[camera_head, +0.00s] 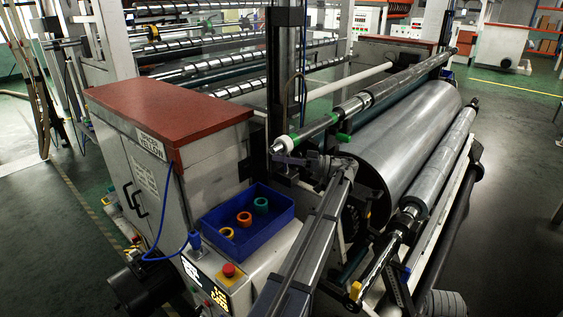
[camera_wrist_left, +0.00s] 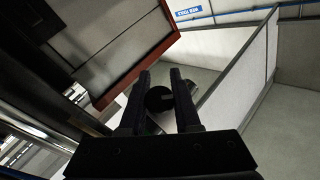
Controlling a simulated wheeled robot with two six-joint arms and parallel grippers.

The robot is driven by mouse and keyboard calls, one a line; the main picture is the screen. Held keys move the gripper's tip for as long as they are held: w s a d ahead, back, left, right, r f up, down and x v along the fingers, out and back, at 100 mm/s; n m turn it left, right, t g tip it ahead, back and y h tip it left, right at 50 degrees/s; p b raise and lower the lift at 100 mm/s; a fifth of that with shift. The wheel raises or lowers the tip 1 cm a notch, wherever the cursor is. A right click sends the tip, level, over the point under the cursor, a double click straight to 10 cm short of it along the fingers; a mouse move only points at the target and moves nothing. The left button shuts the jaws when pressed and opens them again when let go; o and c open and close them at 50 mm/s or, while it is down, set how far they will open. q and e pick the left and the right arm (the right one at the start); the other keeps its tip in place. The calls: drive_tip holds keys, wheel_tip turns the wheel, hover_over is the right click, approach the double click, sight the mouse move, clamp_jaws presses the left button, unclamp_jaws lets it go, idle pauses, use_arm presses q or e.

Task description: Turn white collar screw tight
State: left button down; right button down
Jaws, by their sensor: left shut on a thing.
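The white collar (camera_head: 281,143) sits near the left end of a roller shaft (camera_head: 318,127) with green bands, in the head view. My left gripper (camera_head: 283,160) is just below the collar, its arm reaching up from the bottom. In the left wrist view, the gripper (camera_wrist_left: 159,88) has its two fingers on either side of a dark round part (camera_wrist_left: 158,99) and is shut on it. I cannot tell whether this part is the collar's screw. The collar's white surface is not clear in that view. My right gripper is not in view.
A red-topped cabinet (camera_head: 170,108) stands left of the shaft. A blue tray (camera_head: 207,220) with orange, green and yellow rings is below it, beside a red button (camera_head: 229,270). A large metal roll (camera_head: 410,135) fills the right. Open floor lies at far right.

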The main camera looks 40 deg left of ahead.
use_arm(q)
drive_tip(key=shift+g+h, duration=0.3)
drive_tip(key=shift+g, duration=0.4)
drive_tip(key=c, duration=0.6)
unclamp_jaws()
